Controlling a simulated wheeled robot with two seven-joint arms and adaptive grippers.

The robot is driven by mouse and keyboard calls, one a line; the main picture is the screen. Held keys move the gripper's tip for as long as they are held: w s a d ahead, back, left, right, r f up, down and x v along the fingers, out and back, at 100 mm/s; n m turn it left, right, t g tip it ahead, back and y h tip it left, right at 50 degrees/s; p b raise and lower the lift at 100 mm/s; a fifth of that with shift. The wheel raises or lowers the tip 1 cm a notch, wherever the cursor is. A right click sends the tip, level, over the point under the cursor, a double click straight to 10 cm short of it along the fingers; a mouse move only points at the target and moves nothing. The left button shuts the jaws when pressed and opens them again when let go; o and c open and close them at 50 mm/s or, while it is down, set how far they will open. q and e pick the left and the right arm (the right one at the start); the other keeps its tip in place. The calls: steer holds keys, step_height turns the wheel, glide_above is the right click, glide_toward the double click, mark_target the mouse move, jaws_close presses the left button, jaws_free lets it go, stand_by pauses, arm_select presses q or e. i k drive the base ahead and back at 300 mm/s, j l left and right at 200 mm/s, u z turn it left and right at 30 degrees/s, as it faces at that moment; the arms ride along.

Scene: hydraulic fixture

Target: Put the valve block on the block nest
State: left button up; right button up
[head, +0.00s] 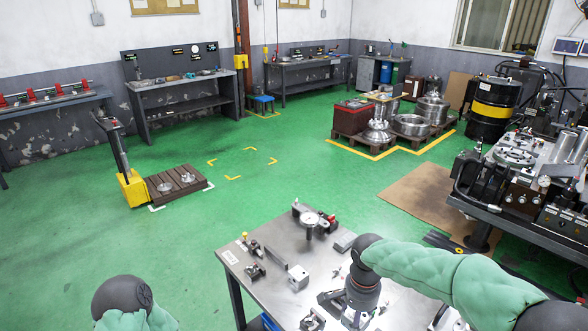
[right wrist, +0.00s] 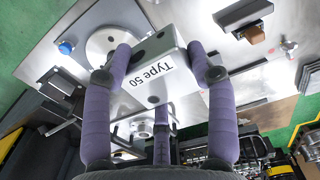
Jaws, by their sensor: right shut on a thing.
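The valve block is a pale grey metal block (right wrist: 160,72) with dark holes and the printed words "Type 50". In the right wrist view it sits between the purple-padded fingers of my right gripper (right wrist: 160,60), which is shut on it. Metal table surface shows behind the block. In the head view my right gripper (head: 350,312) is low over the front of the metal table (head: 280,250), and I cannot clearly make out the held block there. I cannot surely tell which fixture is the block nest. My left arm shows at the lower left, but its gripper is out of view.
A small silver block (head: 298,277), a round gauge (head: 310,219) and several small fittings stand on the table. Open green floor lies beyond.

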mark_target(271, 267)
steer(key=k+j, duration=0.2)
steer(key=k, duration=0.25)
steer(key=k+j, duration=0.25)
steer(key=k, duration=0.2)
